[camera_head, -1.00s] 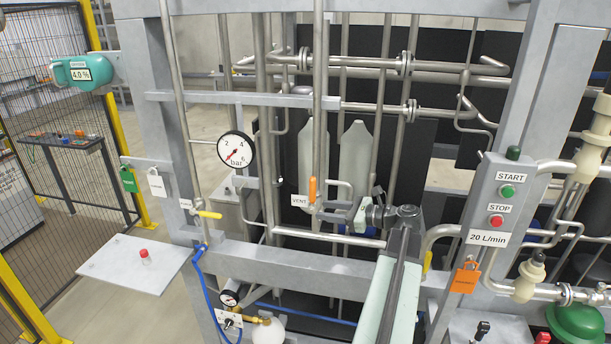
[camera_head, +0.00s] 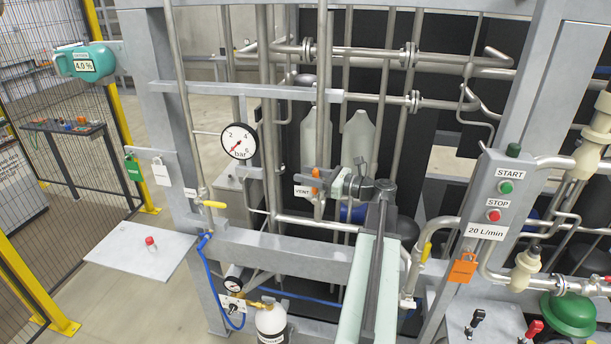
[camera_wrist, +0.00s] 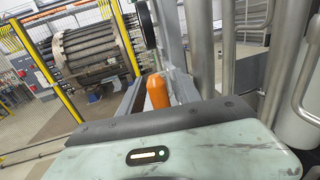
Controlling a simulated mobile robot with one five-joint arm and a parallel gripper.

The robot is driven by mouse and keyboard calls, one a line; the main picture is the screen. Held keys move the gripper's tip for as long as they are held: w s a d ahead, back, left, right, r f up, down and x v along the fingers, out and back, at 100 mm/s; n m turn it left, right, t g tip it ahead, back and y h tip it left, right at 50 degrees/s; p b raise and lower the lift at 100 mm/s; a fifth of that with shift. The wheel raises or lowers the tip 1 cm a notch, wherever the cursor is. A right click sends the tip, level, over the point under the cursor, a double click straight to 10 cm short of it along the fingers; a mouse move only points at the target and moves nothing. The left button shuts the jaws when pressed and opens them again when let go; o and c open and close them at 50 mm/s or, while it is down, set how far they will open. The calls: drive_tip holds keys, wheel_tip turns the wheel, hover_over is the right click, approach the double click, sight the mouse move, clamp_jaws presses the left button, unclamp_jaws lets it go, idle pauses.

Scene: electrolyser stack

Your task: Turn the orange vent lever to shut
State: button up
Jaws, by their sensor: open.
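The orange vent lever (camera_head: 315,181) stands about upright on a thin pipe, just right of the white VENT label (camera_head: 303,191). My gripper (camera_head: 325,184) comes in from the right and is open, with its end at the lever. The lever is partly covered there. I cannot tell whether the fingers touch it or stand around it. In the wrist view the lever's rounded orange top (camera_wrist: 157,91) shows just past the dark front edge of my gripper.
A pressure gauge (camera_head: 239,141) is left of the lever, and a yellow-handled valve (camera_head: 214,204) is lower left. Vertical pipes stand close around the lever. A grey horizontal beam (camera_head: 275,249) runs below. The START/STOP box (camera_head: 492,197) is to the right.

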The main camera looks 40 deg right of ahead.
clamp_jaws()
idle(1.4)
